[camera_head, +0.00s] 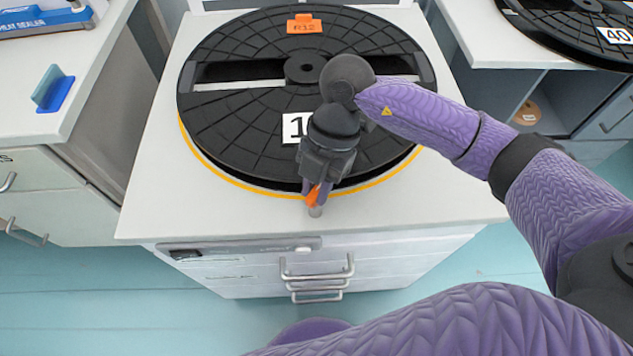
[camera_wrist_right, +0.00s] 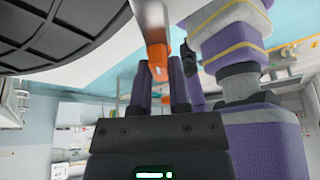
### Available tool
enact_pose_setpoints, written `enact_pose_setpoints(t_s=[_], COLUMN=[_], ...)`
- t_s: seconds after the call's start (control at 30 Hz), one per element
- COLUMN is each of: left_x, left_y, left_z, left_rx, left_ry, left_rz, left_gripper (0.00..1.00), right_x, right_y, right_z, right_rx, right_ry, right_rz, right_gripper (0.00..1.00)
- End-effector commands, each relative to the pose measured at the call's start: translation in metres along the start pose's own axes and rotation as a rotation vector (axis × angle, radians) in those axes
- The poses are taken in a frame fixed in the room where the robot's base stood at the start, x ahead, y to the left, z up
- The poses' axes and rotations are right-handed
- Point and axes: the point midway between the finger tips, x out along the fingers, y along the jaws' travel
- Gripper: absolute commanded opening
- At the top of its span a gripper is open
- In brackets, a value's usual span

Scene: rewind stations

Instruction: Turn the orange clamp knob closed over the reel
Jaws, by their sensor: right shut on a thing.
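The large black reel (camera_head: 235,135) lies flat on the white station top, inside a yellow ring. The orange clamp knob (camera_head: 313,197) is at the reel's front edge, by a short metal post. My right gripper (camera_head: 318,189) points down at that edge and is shut on the knob. In the right wrist view, the orange knob (camera_wrist_right: 158,70) sits between the two purple fingers of the gripper (camera_wrist_right: 160,80), with the black reel (camera_wrist_right: 60,30) at upper left. My gripper hides much of the knob in the head view. My left gripper is not in view.
The station top (camera_head: 155,190) is bare around the reel. An orange tag (camera_head: 305,25) is on the reel's far side. Drawer handles (camera_head: 317,275) are on the front below. A left counter holds a blue-and-teal holder (camera_head: 55,90); another reel (camera_head: 575,25) is at upper right.

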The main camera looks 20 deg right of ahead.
Motion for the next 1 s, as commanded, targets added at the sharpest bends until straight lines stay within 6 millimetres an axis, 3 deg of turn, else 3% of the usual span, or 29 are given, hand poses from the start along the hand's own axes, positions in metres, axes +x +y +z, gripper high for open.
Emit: enact_pose_setpoints(t_s=[0.37, 1.0], left_x=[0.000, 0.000], left_y=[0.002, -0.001], left_z=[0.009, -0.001], left_rx=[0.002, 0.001], left_ry=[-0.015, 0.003], left_rz=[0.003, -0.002], left_gripper=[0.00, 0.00], right_x=[0.000, 0.000], right_y=[0.000, 0.000], right_z=[0.000, 0.000], right_rx=[0.001, 0.001], right_ry=[0.000, -0.001], right_rz=[0.000, 0.001], right_gripper=[0.00, 0.00])
